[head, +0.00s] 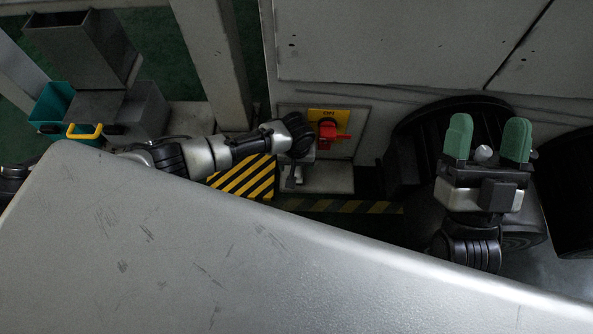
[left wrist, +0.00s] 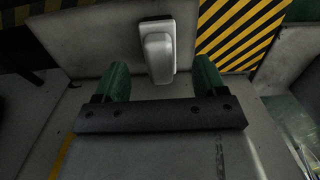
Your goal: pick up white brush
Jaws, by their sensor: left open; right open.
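A pale, rounded, elongated object (left wrist: 158,58) stands against a grey surface in the left wrist view; it may be the white brush, but I cannot tell for sure. My left gripper (left wrist: 161,68) is open, its two green fingers on either side of this object with gaps showing. I cannot tell how far ahead of the fingertips it is. In the head view my left arm's end (head: 296,142) is by the wall panel, its fingers not clearly visible. My right gripper (head: 489,123) is open with green fingers pointing up, apart from the left one.
A red switch (head: 329,131) on a yellow plate is beside my left arm's end. Yellow-black striped panels (head: 245,178) lie below. A large grey surface (head: 200,250) fills the front. A teal bin (head: 50,106) and a yellow handle (head: 85,134) are at the left. Dark round parts (head: 575,190) are at the right.

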